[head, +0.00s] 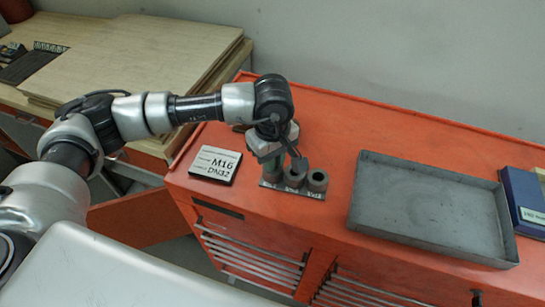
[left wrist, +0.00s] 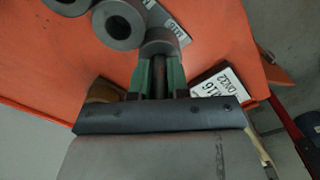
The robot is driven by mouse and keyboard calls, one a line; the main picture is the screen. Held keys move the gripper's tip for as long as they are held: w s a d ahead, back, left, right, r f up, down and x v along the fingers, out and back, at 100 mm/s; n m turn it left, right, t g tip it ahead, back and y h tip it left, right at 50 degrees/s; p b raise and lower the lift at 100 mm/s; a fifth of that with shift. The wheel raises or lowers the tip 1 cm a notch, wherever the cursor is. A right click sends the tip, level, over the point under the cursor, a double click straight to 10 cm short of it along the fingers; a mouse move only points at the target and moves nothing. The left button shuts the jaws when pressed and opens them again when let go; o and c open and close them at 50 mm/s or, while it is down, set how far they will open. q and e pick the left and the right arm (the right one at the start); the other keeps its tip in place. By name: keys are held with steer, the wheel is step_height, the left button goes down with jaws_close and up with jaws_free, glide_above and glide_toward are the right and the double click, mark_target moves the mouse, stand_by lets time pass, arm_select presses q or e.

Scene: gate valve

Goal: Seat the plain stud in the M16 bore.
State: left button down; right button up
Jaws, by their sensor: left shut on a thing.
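A metal plate (head: 272,185) on the orange cabinet carries three grey round sockets with bores; one is the right-hand socket (head: 317,180). My left gripper (head: 272,161) points down over the left end of this row. In the left wrist view its green fingers (left wrist: 161,76) are shut on a dark stud (left wrist: 161,78). The stud's far end meets the edge of the nearest socket (left wrist: 160,42) in that view; I cannot tell whether it is in the bore. The middle socket (left wrist: 118,25) looks empty. A sign (head: 215,163) reads M16, DN32. My right gripper is out of view.
A grey shallow tray (head: 430,240) lies empty to the right on the orange cabinet (head: 330,125). A blue box (head: 524,200) stands beyond it. A wooden bench with boards (head: 140,60) is at the back left. A brown object (left wrist: 105,91) lies beside the gripper.

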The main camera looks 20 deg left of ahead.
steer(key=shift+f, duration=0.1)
arm_select(q)
steer(key=shift+f+b, duration=0.15)
steer(key=shift+b, duration=0.15)
steer(key=c, duration=1.1)
jaws_free()
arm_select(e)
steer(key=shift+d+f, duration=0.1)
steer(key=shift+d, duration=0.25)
arm_select(q)
steer(key=shift+r+p, duration=0.35)
steer(key=shift+p, duration=0.1)
step_height(320, 180, up, 10)
steer(key=b, duration=0.4)
steer(key=shift+d+r, duration=0.1)
steer(key=shift+r, duration=0.8)
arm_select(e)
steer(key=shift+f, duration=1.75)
arm_select(q)
steer(key=shift+s+f, duration=0.1)
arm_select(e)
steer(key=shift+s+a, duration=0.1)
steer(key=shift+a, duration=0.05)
